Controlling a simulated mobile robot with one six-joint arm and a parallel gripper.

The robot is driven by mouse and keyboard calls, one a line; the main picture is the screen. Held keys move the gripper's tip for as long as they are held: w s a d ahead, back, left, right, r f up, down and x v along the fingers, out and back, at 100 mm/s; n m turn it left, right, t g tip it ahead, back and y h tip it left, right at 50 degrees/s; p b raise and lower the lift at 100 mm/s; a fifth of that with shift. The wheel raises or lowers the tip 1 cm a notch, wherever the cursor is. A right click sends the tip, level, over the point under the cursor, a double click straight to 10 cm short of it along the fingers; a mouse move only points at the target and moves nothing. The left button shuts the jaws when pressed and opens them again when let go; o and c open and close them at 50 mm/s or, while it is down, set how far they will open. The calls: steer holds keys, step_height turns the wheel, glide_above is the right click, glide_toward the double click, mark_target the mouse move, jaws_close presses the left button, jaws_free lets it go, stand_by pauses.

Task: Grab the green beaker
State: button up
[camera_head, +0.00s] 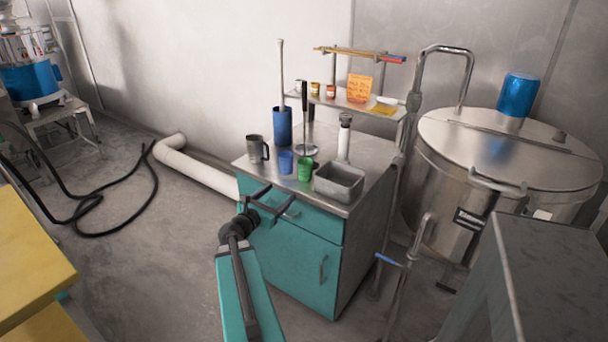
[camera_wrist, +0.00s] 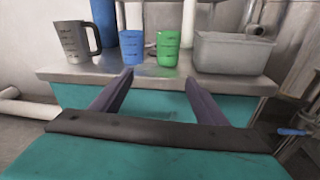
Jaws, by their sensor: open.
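The green beaker (camera_head: 305,169) stands upright on the metal top of a teal cabinet, between a blue beaker (camera_head: 286,162) and a grey metal bin (camera_head: 339,183). In the wrist view the green beaker (camera_wrist: 167,48) stands ahead of my fingers, just right of the blue beaker (camera_wrist: 131,47). My gripper (camera_head: 268,196) is in front of the cabinet, near the counter's front edge, with its fingers apart and nothing between them. It also shows in the wrist view (camera_wrist: 158,82), where the fingers point toward the beakers. The gripper is apart from the green beaker.
A metal jug (camera_head: 257,148) stands left of the beakers, with a tall blue container (camera_head: 282,126) behind. The metal bin (camera_wrist: 234,54) stands close to the green beaker's right. A shelf (camera_head: 350,100) with small jars rises behind. A steel tank (camera_head: 500,150) stands at right.

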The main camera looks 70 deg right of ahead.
mark_target(301, 171)
steer(key=shift+n+h, duration=0.4)
steer(key=shift+n, duration=0.1)
steer(key=r, duration=0.1)
steer(key=s+d+r, duration=0.1)
steer(key=r, duration=0.1)
steer(key=shift+s+d+r, duration=0.15)
steer(key=shift+s+d, duration=0.2)
steer(key=shift+d, duration=0.05)
steer(key=shift+s+d+p, duration=0.2)
steer(key=shift+d, duration=1.2)
steer(key=shift+s+d+p, duration=0.15)
steer(key=shift+s+d, duration=0.1)
steer(key=shift+d, duration=1.1)
steer(key=shift+s+d+p, duration=0.2)
steer(key=shift+d, duration=1.3)
steer(key=shift+s+d+f+p, duration=0.1)
steer(key=shift+s+d+p, duration=0.1)
steer(key=shift+d, duration=0.65)
steer(key=shift+s+d+f+p, duration=0.1)
steer(key=shift+s+d+p, duration=0.05)
steer(key=shift+d, duration=0.7)
steer(key=shift+s+d+f+p, duration=0.1)
steer(key=shift+s+d+p, duration=0.1)
steer(key=shift+d, duration=0.65)
